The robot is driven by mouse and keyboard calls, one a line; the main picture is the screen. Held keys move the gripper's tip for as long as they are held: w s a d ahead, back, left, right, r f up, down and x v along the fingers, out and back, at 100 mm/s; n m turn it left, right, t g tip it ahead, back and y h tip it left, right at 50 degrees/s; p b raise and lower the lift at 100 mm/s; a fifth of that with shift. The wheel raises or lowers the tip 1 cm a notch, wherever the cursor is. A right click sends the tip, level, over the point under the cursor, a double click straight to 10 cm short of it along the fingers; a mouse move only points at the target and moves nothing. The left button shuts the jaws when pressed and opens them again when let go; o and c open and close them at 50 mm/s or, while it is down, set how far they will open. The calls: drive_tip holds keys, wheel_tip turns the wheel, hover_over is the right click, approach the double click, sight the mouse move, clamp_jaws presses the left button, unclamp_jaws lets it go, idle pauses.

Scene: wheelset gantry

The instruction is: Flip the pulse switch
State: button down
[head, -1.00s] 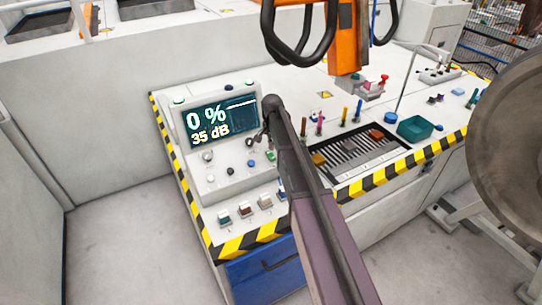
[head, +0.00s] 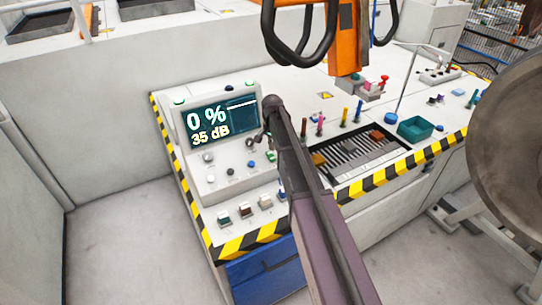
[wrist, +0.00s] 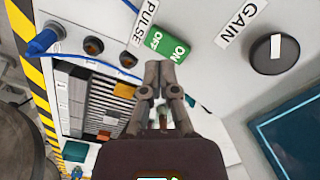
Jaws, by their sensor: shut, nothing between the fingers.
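The pulse switch (wrist: 166,44) is a green rocker marked OFF and ON, beside the white PULSE label (wrist: 145,20) in the wrist view. I cannot tell which side is pressed in. In the head view a small green part (head: 271,156) on the console looks like the same switch. My gripper (wrist: 160,68) is shut and empty, its fingertips close to the lower edge of the switch by the ON side. I cannot tell whether they touch it.
A black GAIN knob (wrist: 275,54) is to the right of the switch in the wrist view. Brown sockets and a blue plug (wrist: 45,39) lie to its left. The display (head: 220,118) reads 0 % and 35 dB. Orange lifting gear (head: 346,40) hangs behind my arm.

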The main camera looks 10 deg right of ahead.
sight(272, 157)
drive_tip(key=shift+f+b, duration=1.95)
idle(2.0)
drive_tip(key=shift+r, duration=0.15)
drive_tip(key=shift+r+p, duration=3.35)
drive_tip(key=shift+p, duration=0.2)
drive_tip(key=s+n, duration=0.8)
drive_tip(key=s, duration=2.1)
